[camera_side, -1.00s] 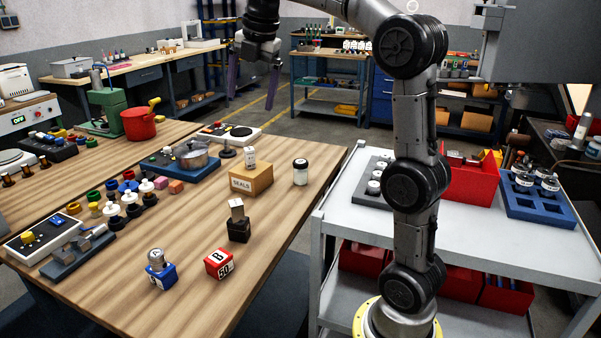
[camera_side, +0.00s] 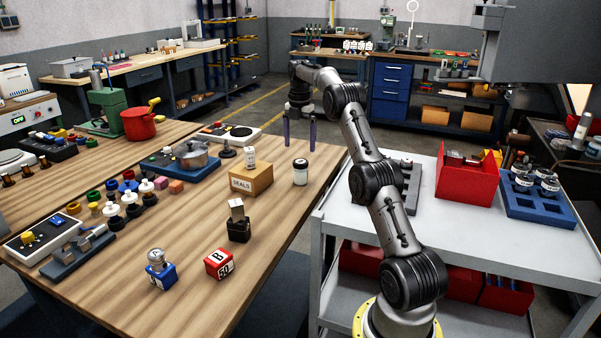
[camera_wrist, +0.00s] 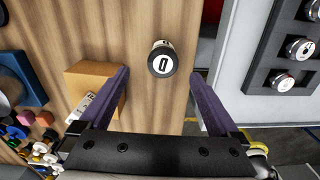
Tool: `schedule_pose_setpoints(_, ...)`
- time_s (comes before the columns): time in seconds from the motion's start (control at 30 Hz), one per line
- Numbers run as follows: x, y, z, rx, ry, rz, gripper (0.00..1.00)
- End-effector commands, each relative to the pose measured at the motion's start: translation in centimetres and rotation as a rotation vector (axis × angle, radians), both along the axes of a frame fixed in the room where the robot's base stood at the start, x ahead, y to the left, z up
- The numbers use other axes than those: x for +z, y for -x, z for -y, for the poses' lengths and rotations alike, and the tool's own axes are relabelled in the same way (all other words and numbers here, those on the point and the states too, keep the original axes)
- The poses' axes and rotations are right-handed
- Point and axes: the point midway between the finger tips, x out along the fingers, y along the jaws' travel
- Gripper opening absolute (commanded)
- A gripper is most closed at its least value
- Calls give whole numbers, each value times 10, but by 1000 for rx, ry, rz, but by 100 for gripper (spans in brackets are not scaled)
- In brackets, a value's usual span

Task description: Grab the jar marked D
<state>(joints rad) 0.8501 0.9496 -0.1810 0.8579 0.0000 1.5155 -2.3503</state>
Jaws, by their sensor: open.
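A small white jar (camera_side: 300,172) with a black lid stands upright near the right edge of the wooden table. In the wrist view the jar's lid (camera_wrist: 162,58) carries a white patch with one character, which could be a D or a 0. My gripper (camera_side: 299,142) points down above and slightly behind the jar, its two purple fingers spread and empty. In the wrist view the jar shows in line with the gap between the fingertips (camera_wrist: 160,75), just ahead of them, and nothing touches it.
A cardboard SEALS box (camera_side: 250,179) with a small item on top stands left of the jar. A grey tray (camera_wrist: 262,75) of lidded jars lies on the cart to the right. A red bin (camera_side: 467,185) and blue rack (camera_side: 540,208) stand there too. Table in front of the jar is clear.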

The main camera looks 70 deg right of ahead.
Motion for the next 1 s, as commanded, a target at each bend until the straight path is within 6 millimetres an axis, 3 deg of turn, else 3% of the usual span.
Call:
schedule_pose_setpoints(0.1, -24, 1, -1, 1, -4, -4, 98)
schedule_pose_setpoints(0.3, -54, 0, -1, 1, -1, -1, 98)
schedule_pose_setpoints(0.57, -71, 2, -2, 1, -2, -2, 98)
schedule_pose_setpoints(0.8, -105, 5, -4, 1, -1, -1, 98)
schedule_pose_setpoints(1.0, -115, 5, -4, 1, 1, 1, 98)
